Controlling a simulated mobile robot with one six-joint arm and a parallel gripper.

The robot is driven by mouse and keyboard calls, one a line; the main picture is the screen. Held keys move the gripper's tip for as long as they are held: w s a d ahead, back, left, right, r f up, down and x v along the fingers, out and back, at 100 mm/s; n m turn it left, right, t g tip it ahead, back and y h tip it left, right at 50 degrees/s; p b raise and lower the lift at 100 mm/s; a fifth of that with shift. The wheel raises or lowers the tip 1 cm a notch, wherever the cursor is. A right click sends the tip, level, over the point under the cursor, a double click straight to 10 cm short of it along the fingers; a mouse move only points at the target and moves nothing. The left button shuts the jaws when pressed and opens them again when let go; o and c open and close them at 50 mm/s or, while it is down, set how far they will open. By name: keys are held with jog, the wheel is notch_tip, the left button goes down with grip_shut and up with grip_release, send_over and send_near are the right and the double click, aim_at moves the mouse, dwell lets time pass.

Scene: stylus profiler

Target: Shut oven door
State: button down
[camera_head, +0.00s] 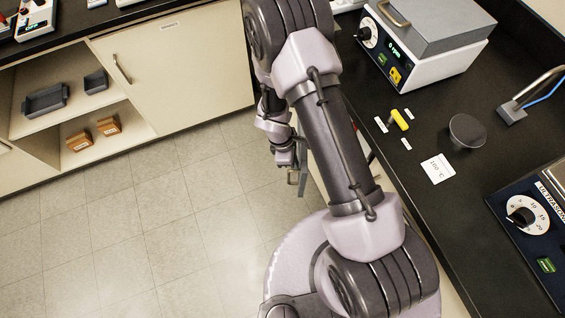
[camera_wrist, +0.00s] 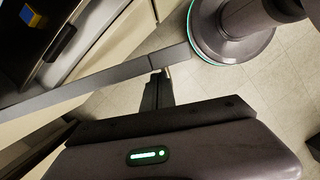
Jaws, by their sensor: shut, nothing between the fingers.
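The oven door is not clearly seen in the head view, where my arm covers the counter front. In the wrist view a long grey panel edge (camera_wrist: 100,86), which looks like the open oven door, runs from the left edge to upper centre. A dark cavity (camera_wrist: 65,22) with a blue and yellow item lies beyond it at upper left. My gripper (camera_wrist: 158,76) is shut and empty, its fingertips close by this edge; I cannot tell whether they touch it. In the head view my gripper (camera_head: 292,177) hangs low over the floor, just left of the counter front.
The black counter (camera_head: 445,215) on the right carries a white hotplate-like device (camera_head: 425,60), a yellow object (camera_head: 399,119), a dark round disc (camera_head: 467,131) and a white label card (camera_head: 438,168). An open-shelved cabinet (camera_head: 180,65) stands at upper left. The tiled floor (camera_head: 150,225) is clear.

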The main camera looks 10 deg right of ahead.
jog(key=s+d+b, duration=0.1)
jog(key=d, duration=0.6)
jog(key=shift+d+b, duration=0.2)
jog(key=shift+b, duration=0.15)
jog(key=shift+s, duration=0.1)
